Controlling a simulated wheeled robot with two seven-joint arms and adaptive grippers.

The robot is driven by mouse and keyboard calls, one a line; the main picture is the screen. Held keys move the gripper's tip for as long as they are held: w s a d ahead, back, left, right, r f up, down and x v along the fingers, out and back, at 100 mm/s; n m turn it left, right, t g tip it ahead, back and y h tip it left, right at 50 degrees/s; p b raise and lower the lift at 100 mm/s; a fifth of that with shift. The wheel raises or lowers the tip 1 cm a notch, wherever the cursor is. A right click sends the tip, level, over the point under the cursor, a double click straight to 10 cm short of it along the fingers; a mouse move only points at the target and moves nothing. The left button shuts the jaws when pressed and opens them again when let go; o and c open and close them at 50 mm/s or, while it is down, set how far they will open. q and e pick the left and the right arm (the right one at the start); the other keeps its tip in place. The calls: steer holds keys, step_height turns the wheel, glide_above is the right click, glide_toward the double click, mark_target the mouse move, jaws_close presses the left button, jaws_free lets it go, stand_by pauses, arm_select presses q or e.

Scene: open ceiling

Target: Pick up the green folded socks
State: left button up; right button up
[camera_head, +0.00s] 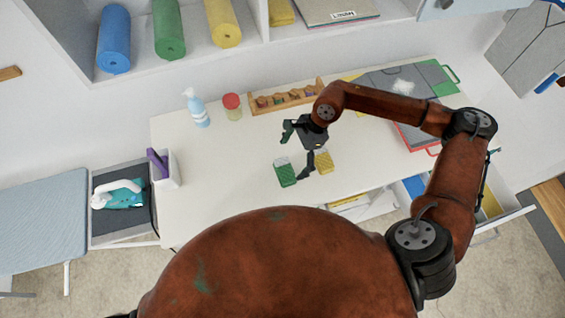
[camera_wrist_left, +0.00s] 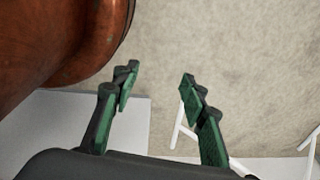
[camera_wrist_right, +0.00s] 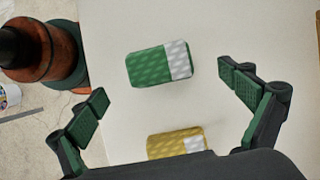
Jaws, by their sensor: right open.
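The green folded socks (camera_head: 285,174), with a pale grey-white band at one end, lie on the white table (camera_head: 225,190) near its front edge. In the right wrist view the green socks (camera_wrist_right: 158,64) lie ahead, between the lines of the two fingers and beyond their tips. My right gripper (camera_head: 297,150) is open and empty above the table, close to the socks; its fingers show wide apart in the right wrist view (camera_wrist_right: 165,85). My left gripper (camera_wrist_left: 158,82) is open and empty, facing the floor; it is not seen in the head view.
Yellow folded socks (camera_head: 323,162) lie just right of the green ones. A spray bottle (camera_head: 197,108), a jar (camera_head: 232,107) and a wooden rack (camera_head: 284,98) stand along the back. A red-edged case (camera_head: 416,137) is at right. The table's left front is clear.

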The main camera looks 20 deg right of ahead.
mark_target(285, 169)
steer(key=x, duration=0.3)
steer(key=shift+s+p, duration=0.25)
steer(key=shift+p, duration=0.05)
steer(key=x, duration=0.4)
steer(key=shift+w+p, duration=0.1)
steer(key=shift+p, duration=0.3)
steer(key=c, duration=1.2)
arm_select(q)
steer(key=shift+s+a+r, duration=0.1)
steer(key=shift+s+r, duration=0.25)
steer(key=shift+s, duration=0.25)
steer(key=shift+s+a+r, duration=0.1)
steer(key=shift+s+r, duration=0.25)
steer(key=shift+s, duration=0.25)
steer(key=shift+w+d, duration=0.1)
steer(key=shift+w, duration=0.1)
arm_select(e)
steer(key=shift+r, duration=0.1)
